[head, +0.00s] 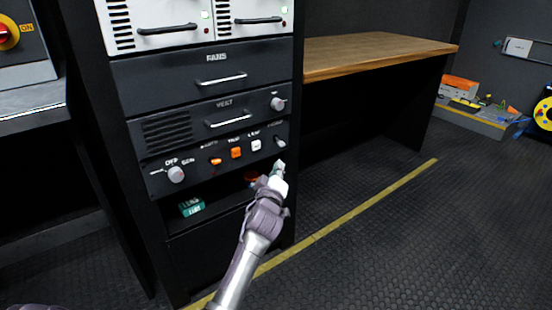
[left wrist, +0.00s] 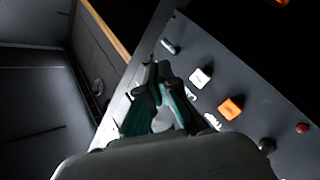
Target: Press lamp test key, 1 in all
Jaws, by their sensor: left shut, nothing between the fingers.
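The black control panel (head: 190,163) in the rack carries a row of small keys. A white square key (head: 256,145) sits right of an orange key (head: 236,153); their small labels are too blurred to read surely. In the left wrist view, the white key (left wrist: 200,77) and the orange key (left wrist: 231,107) lie right of my fingertips. My left gripper (head: 280,168) is shut and empty, in front of the panel's lower right corner, below and right of the white key. My left gripper (left wrist: 158,76) seems apart from the keys. My right gripper is out of view.
A small toggle (head: 280,142) and a selector knob (head: 176,174) share the panel. Below it, an open shelf holds a teal box (head: 191,207). Drawers with handles lie above. A wooden bench (head: 380,50) stands to the right, with open floor in front.

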